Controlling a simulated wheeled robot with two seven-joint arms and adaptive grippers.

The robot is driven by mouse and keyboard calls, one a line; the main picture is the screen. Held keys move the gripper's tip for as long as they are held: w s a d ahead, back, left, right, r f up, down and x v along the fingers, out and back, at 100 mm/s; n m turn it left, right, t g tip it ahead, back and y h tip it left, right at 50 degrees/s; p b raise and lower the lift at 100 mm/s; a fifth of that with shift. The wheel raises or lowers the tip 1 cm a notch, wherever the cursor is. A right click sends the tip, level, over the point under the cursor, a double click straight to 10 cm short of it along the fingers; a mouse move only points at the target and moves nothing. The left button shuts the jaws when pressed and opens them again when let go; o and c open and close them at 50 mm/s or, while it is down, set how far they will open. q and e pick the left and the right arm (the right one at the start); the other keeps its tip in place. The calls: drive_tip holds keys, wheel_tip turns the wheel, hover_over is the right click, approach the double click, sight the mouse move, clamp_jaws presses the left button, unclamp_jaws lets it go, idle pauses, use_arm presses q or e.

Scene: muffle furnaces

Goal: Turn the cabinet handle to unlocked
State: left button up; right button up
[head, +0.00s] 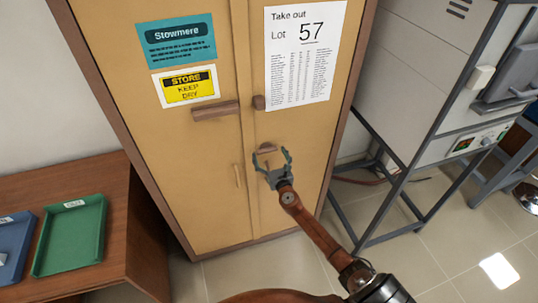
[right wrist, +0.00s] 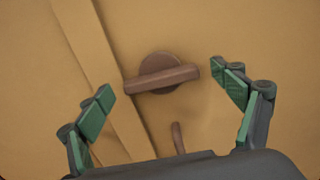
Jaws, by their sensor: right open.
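The tan cabinet (head: 205,180) has two doors. A brown turn handle (head: 267,149) is on the right door, near the seam. In the right wrist view the handle (right wrist: 162,78) is a bar on a round base, lying nearly level with its right end slightly higher. My right gripper (head: 271,160) is in front of it, open and empty. In the right wrist view, its two green-padded fingers (right wrist: 168,90) stand on either side of the handle, apart from it. My left gripper is not in view.
A brown bar (head: 215,110) on the left door and a small block (head: 258,102) on the right door are higher up. A thin pull (head: 238,176) is on the left door. A grey furnace stand (head: 400,185) is to the right, a wooden table with a green tray (head: 42,256) to the left.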

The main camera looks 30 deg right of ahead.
drive_tip(key=c, duration=1.2)
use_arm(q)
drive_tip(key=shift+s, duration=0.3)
use_arm(e)
drive_tip(key=shift+o, duration=0.2)
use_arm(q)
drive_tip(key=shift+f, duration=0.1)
use_arm(e)
drive_tip(key=m+b, duration=0.2)
drive_tip(key=m, duration=0.1)
drive_tip(key=shift+f, duration=0.1)
use_arm(q)
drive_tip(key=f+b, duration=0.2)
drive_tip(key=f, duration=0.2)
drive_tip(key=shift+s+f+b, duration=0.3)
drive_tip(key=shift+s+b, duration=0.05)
drive_tip(key=shift+b, duration=0.05)
use_arm(e)
drive_tip(key=m, duration=1.4)
drive_tip(key=shift+d+f+m, duration=0.1)
drive_tip(key=shift+d+m, duration=0.1)
drive_tip(key=shift+m, duration=0.2)
